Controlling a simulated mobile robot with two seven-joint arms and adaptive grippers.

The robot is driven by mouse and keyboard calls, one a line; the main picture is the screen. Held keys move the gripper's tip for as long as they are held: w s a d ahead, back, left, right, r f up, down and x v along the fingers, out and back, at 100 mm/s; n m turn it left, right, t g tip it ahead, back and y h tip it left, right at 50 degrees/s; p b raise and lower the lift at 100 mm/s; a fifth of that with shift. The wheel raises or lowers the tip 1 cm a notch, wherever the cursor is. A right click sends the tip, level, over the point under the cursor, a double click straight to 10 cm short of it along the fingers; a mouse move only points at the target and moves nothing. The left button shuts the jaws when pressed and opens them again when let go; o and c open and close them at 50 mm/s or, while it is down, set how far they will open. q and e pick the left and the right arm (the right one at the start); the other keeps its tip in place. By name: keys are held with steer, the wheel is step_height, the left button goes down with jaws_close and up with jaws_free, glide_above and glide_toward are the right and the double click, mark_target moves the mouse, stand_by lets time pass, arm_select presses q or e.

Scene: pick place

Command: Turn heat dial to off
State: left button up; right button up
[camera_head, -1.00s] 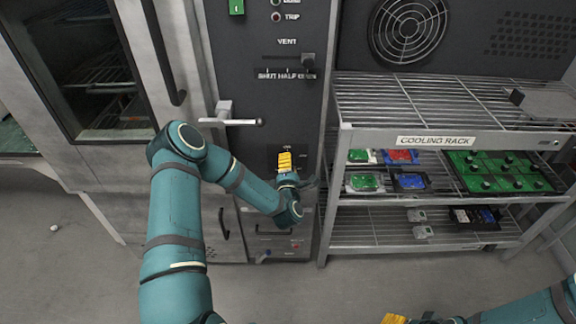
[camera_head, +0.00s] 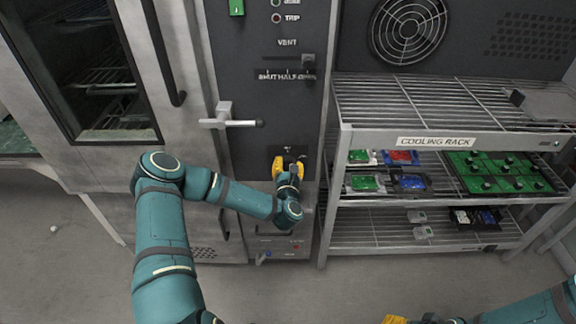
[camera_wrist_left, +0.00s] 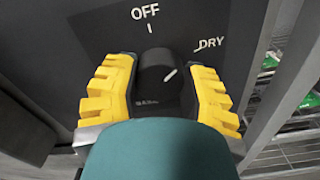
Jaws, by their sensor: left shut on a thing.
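The heat dial (camera_wrist_left: 157,80) is a dark round knob on the oven's black control panel. Its white pointer mark tilts to the upper right, between the OFF label (camera_wrist_left: 145,12) at the top and the DRY label (camera_wrist_left: 210,43) at the right. My left gripper (camera_head: 288,166) is at the lower panel; in the left wrist view its yellow fingers (camera_wrist_left: 160,76) are on both sides of the dial, shut on it. The dial's lower part is hidden by my wrist. My right gripper (camera_head: 408,320) shows only partly at the bottom edge in the head view.
A door handle lever (camera_head: 228,122) sticks out above my left forearm. The vent slider (camera_head: 307,62) is higher on the panel. The cooling rack (camera_head: 350,137) with several trays of boards stands close on the right. The floor in front is clear.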

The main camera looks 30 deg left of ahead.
arm_select(q)
steer(key=n, duration=0.5)
steer(key=shift+a+r+n, duration=0.1)
steer(key=shift+r+n, duration=0.05)
steer(key=shift+n, duration=2.35)
steer(key=o, duration=1.2)
steer(key=shift+o, duration=0.2)
